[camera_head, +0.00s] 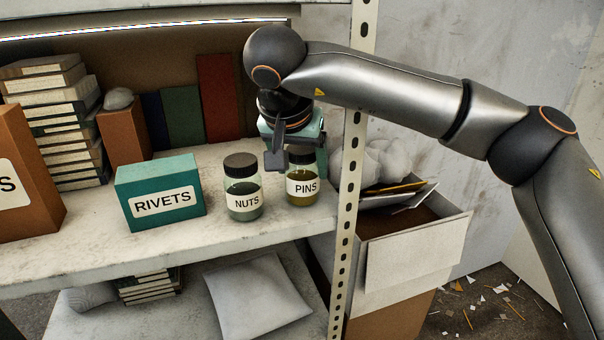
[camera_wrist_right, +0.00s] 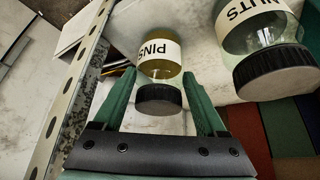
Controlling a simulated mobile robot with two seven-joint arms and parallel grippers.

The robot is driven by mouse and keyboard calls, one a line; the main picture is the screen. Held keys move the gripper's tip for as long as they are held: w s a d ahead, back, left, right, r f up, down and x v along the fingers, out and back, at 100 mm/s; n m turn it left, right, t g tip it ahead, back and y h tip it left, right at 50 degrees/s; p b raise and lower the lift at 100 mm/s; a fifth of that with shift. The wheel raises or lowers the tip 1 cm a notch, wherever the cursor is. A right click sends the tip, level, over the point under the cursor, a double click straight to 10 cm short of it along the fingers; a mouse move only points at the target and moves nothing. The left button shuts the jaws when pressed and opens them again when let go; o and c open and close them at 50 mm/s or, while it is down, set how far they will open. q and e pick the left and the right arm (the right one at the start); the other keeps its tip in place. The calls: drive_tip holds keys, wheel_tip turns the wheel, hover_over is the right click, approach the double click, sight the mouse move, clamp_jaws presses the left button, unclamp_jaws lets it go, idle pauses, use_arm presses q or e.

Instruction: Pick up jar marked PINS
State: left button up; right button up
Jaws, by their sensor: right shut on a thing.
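The jar marked PINS (camera_head: 302,187) stands upright on the shelf, near its right end, with a dark lid and amber contents. It also shows in the right wrist view (camera_wrist_right: 159,55), upside down in the picture. My right gripper (camera_head: 296,158) is at the jar from above and behind, its fingers (camera_wrist_right: 160,92) on either side of the jar near the lid. It is shut on the jar. The jar's base appears to rest on the shelf. My left gripper is not in view.
The jar marked NUTS (camera_head: 243,201) stands close to the left of the PINS jar. A teal RIVETS box (camera_head: 160,192) is further left. The perforated shelf post (camera_head: 348,200) stands close on the right. Books (camera_head: 221,98) line the back, and an open carton (camera_head: 410,250) stands beyond the post.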

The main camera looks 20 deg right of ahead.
clamp_jaws()
drive_tip(key=shift+r, duration=0.2)
